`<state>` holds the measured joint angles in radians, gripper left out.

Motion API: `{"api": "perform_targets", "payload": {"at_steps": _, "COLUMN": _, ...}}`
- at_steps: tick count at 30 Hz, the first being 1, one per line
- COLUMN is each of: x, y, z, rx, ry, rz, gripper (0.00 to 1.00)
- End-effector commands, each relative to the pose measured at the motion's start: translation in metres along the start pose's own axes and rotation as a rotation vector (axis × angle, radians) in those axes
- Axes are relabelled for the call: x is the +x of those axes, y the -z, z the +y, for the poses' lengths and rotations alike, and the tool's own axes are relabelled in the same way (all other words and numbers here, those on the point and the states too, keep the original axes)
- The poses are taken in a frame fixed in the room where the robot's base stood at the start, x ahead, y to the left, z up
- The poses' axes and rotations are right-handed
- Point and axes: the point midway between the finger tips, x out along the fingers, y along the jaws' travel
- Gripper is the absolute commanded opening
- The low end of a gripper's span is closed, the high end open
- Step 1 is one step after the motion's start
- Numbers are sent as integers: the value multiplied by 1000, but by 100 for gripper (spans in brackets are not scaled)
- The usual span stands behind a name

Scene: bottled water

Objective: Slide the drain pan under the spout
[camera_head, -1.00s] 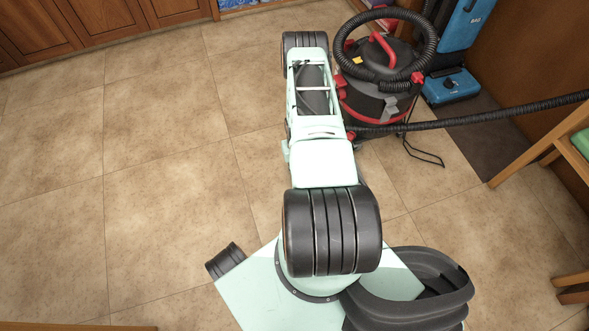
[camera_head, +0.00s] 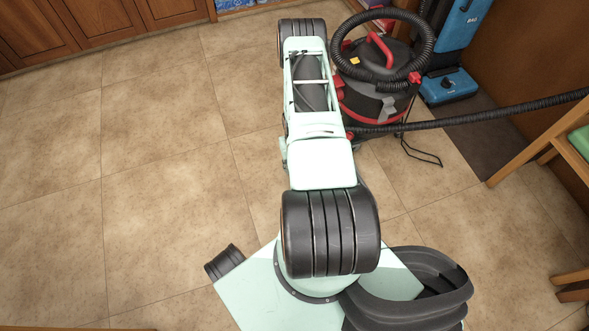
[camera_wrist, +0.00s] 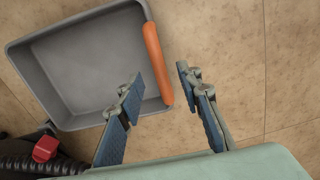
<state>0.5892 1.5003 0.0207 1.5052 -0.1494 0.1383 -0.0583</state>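The drain pan is a shallow grey square tray (camera_wrist: 80,65) on the tiled floor, at the upper left of the wrist view. An orange grip (camera_wrist: 157,62) runs along its right rim. My gripper (camera_wrist: 158,78) is open and empty. Its two blue-padded fingers straddle the orange grip in the picture, one over the pan and one over bare floor. I cannot tell how high the fingers are above the grip. The pan is not visible in the head view, and I see no clear spout in either view.
A red and black shop vacuum (camera_head: 375,85) stands right of my arm, its hose (camera_head: 480,119) running right. A blue upright machine (camera_head: 449,85) stands behind it. Wooden furniture (camera_head: 560,150) is at the right edge, cabinets (camera_head: 110,25) at the back left. The left floor is clear.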

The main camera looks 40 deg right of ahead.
Motion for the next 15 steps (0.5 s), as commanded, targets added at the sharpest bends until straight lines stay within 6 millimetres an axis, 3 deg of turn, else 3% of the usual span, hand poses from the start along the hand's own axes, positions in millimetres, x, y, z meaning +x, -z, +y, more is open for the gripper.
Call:
{"api": "perform_targets", "payload": {"at_steps": 9, "x": -58, "y": 2, "z": 0, "rx": 0, "ry": -1, "rz": 3, "gripper": 33}}
{"api": "perform_targets", "payload": {"at_steps": 15, "x": -82, "y": 1, "z": 0, "rx": -1, "ry": -1, "rz": 2, "gripper": 33}}
